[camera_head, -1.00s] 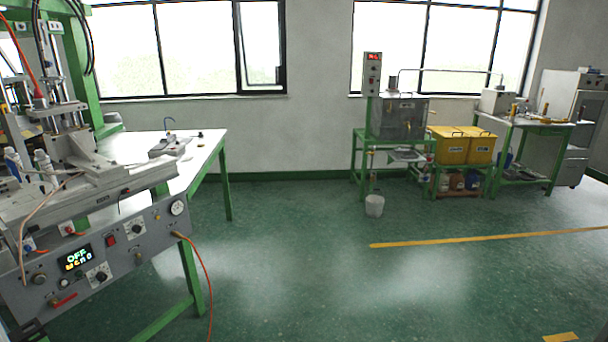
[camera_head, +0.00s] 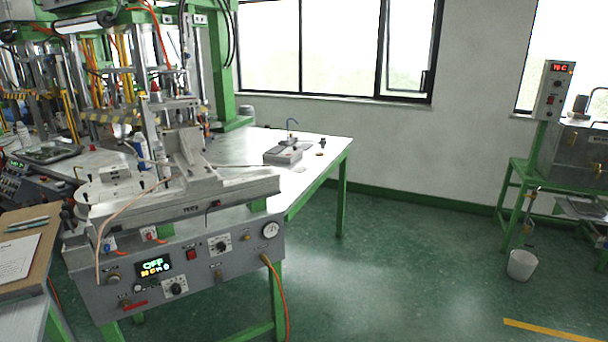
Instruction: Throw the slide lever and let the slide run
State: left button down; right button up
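The wax injection machine (camera_head: 185,270) stands at the left of the head view, a grey control panel on a green frame. A metal slide (camera_head: 210,193) lies along its top. A small red-handled lever (camera_head: 135,305) is low on the left of the panel. Black-knobbed levers (camera_head: 67,213) stand at the machine's left end. I cannot tell which of these is the slide lever. The lit display (camera_head: 155,266) reads "OFF". A round gauge (camera_head: 271,230) is at the panel's right. Neither of my grippers is in view.
A white-topped table (camera_head: 320,150) with a small grey fixture (camera_head: 283,156) stands behind the machine. An orange hose (camera_head: 281,295) hangs from the panel. The green floor (camera_head: 400,280) is open up to the white bucket (camera_head: 521,265).

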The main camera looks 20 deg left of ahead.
aim_at(63, 215)
jog(key=i+u, duration=0.6)
jog(key=u, duration=0.2)
jog(key=i+l+u, duration=0.25)
jog(key=u, duration=0.15)
jog(key=i+l+u, duration=0.5)
